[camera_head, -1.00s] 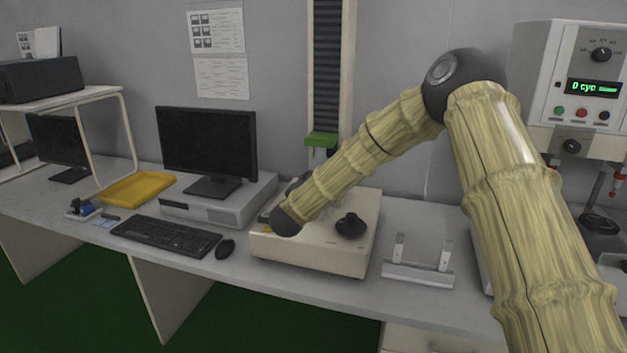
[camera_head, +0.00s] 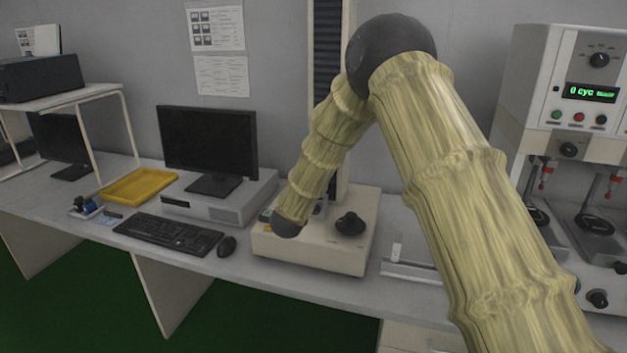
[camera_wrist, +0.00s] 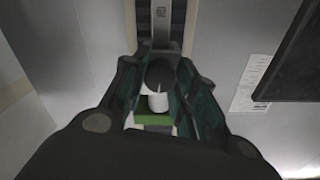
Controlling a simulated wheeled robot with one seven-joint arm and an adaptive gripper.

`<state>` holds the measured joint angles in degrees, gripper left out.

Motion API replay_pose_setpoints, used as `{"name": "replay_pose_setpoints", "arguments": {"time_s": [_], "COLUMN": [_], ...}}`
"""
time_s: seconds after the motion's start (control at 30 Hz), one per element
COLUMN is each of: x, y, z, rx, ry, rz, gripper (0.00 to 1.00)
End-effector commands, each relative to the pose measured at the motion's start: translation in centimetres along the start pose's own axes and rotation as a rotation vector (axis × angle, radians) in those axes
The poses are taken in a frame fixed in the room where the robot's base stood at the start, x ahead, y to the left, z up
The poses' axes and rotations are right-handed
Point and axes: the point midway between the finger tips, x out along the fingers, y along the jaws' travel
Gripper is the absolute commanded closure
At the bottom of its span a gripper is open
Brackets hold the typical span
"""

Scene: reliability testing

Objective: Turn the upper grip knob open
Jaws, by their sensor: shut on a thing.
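The upper grip knob (camera_wrist: 160,72) is a dark round knob with a pale cylinder (camera_wrist: 158,102) just below it in the wrist view. My gripper (camera_wrist: 160,80) has a finger on each side of the knob and is shut on it. The knob's turn angle is hard to read. A green block (camera_wrist: 154,117) shows under the pale cylinder. In the head view my bamboo-like arm hides the gripper and the upper grip. The tester's cream base (camera_head: 308,257) and part of its tall column (camera_head: 327,60) show there.
A black knob (camera_head: 350,225) stands on the tester base. A monitor (camera_head: 208,140), keyboard (camera_head: 168,233), mouse (camera_head: 227,245) and yellow tray (camera_head: 140,186) are to the left. A metal bracket (camera_head: 405,270) and a control box (camera_head: 560,90) with a green display are to the right.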

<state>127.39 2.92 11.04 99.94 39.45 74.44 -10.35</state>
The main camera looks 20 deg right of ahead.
Motion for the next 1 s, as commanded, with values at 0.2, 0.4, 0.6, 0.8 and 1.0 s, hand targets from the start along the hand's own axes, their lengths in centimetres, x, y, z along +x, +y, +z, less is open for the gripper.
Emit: {"name": "replay_pose_setpoints", "arguments": {"time_s": [0.2, 0.4, 0.6, 0.8, 1.0], "x": [-0.09, -0.09, -0.09, -0.1, -0.06], "y": [0.08, 0.11, 0.12, 0.13, 0.05], "z": [0.22, 0.27, 0.28, 0.29, 0.17], "rx": [-0.069, -0.091, -0.092, -0.092, -0.091], "ry": [-0.004, -0.005, -0.005, -0.005, -0.003], "rz": [0.001, 0.001, 0.001, 0.001, 0.001], "gripper": [0.95, 0.95, 0.95, 0.63, 0.49]}}
